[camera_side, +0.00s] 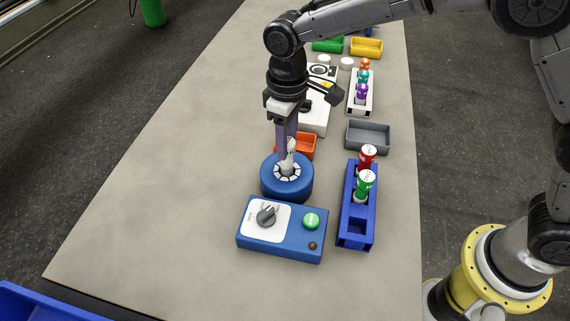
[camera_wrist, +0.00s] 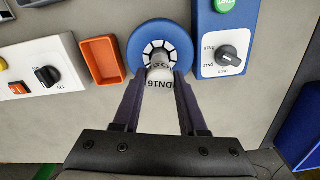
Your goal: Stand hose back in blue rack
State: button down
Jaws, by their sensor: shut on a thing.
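My gripper (camera_side: 287,148) points down and is shut on a white hose (camera_side: 289,163). In the wrist view the hose (camera_wrist: 160,74) is marked "DN16" and sits between my fingertips (camera_wrist: 157,84). The hose is over the middle of a round blue press (camera_side: 270,184) with a ring of white segments. I cannot tell how deep its lower end reaches. The blue rack (camera_side: 344,213) stands to the right of the press. A red-topped hose (camera_side: 368,155) is in its far slot and a green-topped hose (camera_side: 365,184) in the middle one. The near slot is empty.
A blue control box (camera_side: 280,246) with a dial and green button stands in front of the press. An orange tray (camera_side: 308,144) is behind it and a grey tray (camera_side: 368,137) beyond the rack. The table's left side (camera_side: 160,220) is clear.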

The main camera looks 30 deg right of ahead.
jog(key=shift+r, duration=1.9)
jog(key=shift+s, duration=0.15)
jog(key=s+d+r, duration=0.1)
jog(key=s+d, duration=0.2)
jog(key=s, duration=0.6)
jog(key=s+d+r, duration=0.1)
jog(key=s+d, duration=0.1)
jog(key=s, duration=0.7)
jog(key=shift+w+d+f, duration=0.15)
jog(key=shift+f, duration=2.1)
jog(key=shift+f, duration=1.15)
jog(key=shift+f, duration=0.35)
